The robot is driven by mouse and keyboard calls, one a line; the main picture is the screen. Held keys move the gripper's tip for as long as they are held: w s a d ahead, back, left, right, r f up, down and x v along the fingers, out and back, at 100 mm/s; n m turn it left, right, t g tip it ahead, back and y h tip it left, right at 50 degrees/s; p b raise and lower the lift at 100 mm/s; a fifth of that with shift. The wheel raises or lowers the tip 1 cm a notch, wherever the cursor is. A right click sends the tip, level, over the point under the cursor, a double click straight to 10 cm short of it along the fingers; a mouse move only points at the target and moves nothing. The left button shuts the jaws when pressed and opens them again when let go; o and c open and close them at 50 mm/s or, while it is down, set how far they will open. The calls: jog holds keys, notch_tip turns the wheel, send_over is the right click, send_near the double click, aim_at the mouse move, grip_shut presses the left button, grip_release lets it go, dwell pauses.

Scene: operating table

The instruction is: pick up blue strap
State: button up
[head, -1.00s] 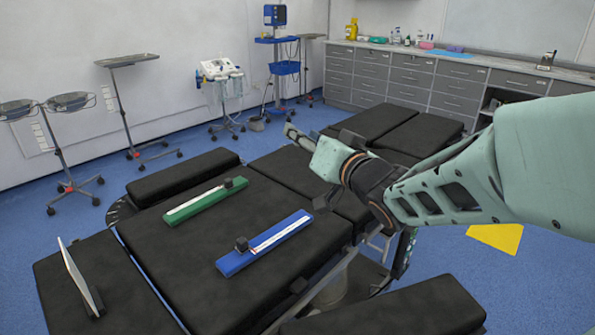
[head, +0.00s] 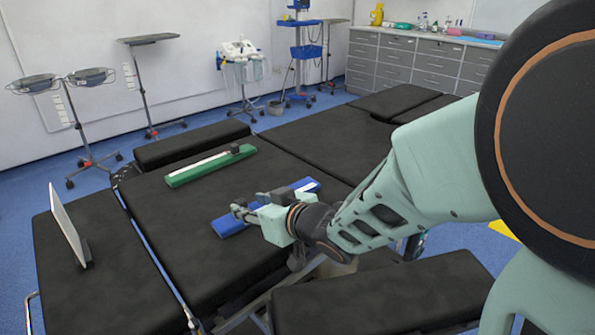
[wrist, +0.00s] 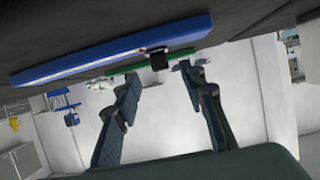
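The blue strap (head: 306,185) lies on the black operating table, partly hidden behind my gripper in the head view. It also shows in the wrist view (wrist: 110,52) as a long blue bar across the upper part, with a small black knob (wrist: 158,60) at its side. My gripper (head: 238,209) is by the strap; its fingers (wrist: 158,95) are spread apart in the wrist view with nothing between them. The strap lies beyond the fingertips there. I cannot tell whether they touch it.
A green strap (head: 210,166) with a black knob lies farther back on the table (head: 165,240). A thin white panel (head: 66,225) stands at the left. A separate black pad (head: 385,300) is at the front right. Stands and cabinets are far back.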

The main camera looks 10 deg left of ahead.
aim_at(243, 204)
jog(key=x, duration=0.2)
jog(key=b+x, duration=0.1)
jog(key=x, duration=0.1)
jog(key=shift+s+f, duration=0.1)
jog(key=shift+f, duration=0.2)
jog(key=shift+w+a+b, duration=0.25)
jog(key=shift+b, duration=0.05)
grip_shut()
